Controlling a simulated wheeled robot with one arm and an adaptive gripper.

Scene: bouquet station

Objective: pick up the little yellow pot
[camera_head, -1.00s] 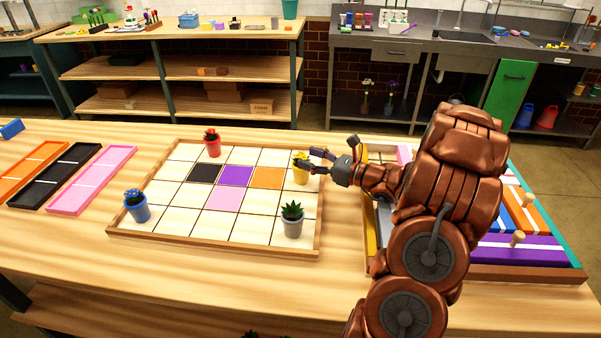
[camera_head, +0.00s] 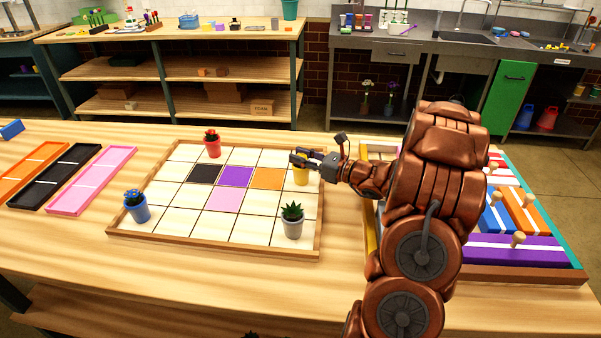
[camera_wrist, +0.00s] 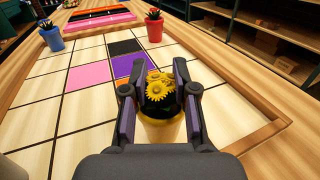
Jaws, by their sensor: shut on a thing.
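The little yellow pot (camera_head: 300,177) stands at the right side of the tiled board (camera_head: 190,238), near its far right corner. In the wrist view the pot (camera_wrist: 160,131) holds yellow flowers (camera_wrist: 160,88) and dark soil or leaves. My gripper (camera_head: 303,159) reaches in from the right at the pot's top. In the wrist view my gripper (camera_wrist: 159,85) has one finger on each side of the flowers and is shut on the pot. The pot looks upright. Its lower part is partly hidden by the gripper in the wrist view.
A red pot (camera_head: 213,147), a blue pot (camera_head: 137,208) and a grey pot (camera_head: 292,225) with a succulent stand on the board. Black, purple, orange and pink tiles lie mid-board. A tray of coloured blocks (camera_head: 520,250) is at the right. The table front is clear.

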